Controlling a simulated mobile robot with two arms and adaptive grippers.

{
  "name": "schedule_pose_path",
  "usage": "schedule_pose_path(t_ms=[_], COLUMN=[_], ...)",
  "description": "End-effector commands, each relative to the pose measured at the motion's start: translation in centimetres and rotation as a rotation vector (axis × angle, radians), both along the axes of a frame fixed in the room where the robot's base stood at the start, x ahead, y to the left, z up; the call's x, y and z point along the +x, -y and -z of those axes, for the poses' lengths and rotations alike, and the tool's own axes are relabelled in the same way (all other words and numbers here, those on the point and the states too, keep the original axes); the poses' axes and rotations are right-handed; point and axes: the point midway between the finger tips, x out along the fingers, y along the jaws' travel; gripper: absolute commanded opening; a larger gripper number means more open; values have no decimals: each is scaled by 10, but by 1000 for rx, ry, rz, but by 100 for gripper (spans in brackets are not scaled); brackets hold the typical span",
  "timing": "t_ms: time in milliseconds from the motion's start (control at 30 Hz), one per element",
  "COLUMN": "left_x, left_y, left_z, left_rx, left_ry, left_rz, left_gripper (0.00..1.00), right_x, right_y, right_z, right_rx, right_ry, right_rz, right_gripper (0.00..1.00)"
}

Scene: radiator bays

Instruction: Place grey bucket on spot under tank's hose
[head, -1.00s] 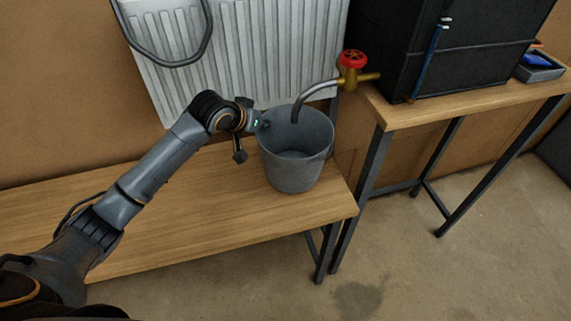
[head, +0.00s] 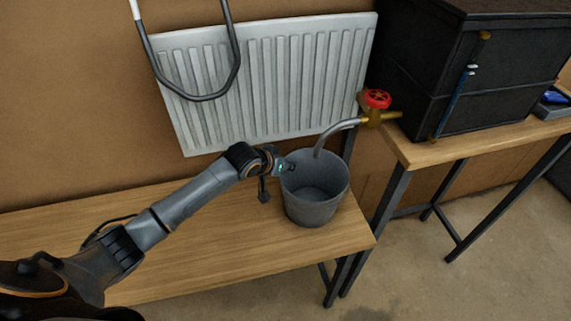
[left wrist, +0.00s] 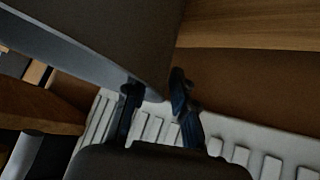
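The grey bucket (head: 314,207) stands upright near the right end of the wooden bench, and it also fills the upper left of the left wrist view (left wrist: 110,35). The tank's hose (head: 336,132), a bent grey spout from a brass tap with a red wheel (head: 376,98), ends over the bucket's mouth. My left gripper (head: 288,166) is at the bucket's left rim. In the left wrist view its two fingers (left wrist: 155,100) are apart, with a gap between them beside the bucket's edge. The spot under the bucket is hidden. My right gripper is not in view.
The bench (head: 200,250) is clear left of the bucket. A white radiator (head: 270,80) stands behind it. The black tank (head: 470,75) stands on a second table (head: 460,145) at the right, with a small tray (head: 553,107) beside it. A dark hose loop (head: 200,97) hangs before the radiator.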

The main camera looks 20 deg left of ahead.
Motion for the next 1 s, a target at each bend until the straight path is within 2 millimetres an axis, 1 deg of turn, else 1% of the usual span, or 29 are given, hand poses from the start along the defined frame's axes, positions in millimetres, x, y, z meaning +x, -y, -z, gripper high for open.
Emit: schedule_pose_path(t_ms=[33, 167, 367, 467, 533, 800, 1000], left_x=[0, 0, -4, -12, -21, -59, -77], left_y=[0, 0, -1, -4, -6, -18, -24], left_z=[0, 0, -4, -13, -21, -60, -79], left_rx=[-1, -1, -1, 0, 0, 0, -2], left_ry=[0, 0, 2, 2, 1, 2, 0], left_rz=[1, 1, 0, 1, 1, 1, 1], left_gripper=[28, 28, 28, 28, 28, 28, 28], right_x=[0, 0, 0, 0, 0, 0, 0], right_y=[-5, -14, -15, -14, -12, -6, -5], right_z=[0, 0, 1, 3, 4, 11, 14], right_rx=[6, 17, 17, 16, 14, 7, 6], right_ry=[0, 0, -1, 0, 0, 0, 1], right_rz=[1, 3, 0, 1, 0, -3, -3], right_gripper=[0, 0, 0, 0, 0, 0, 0])
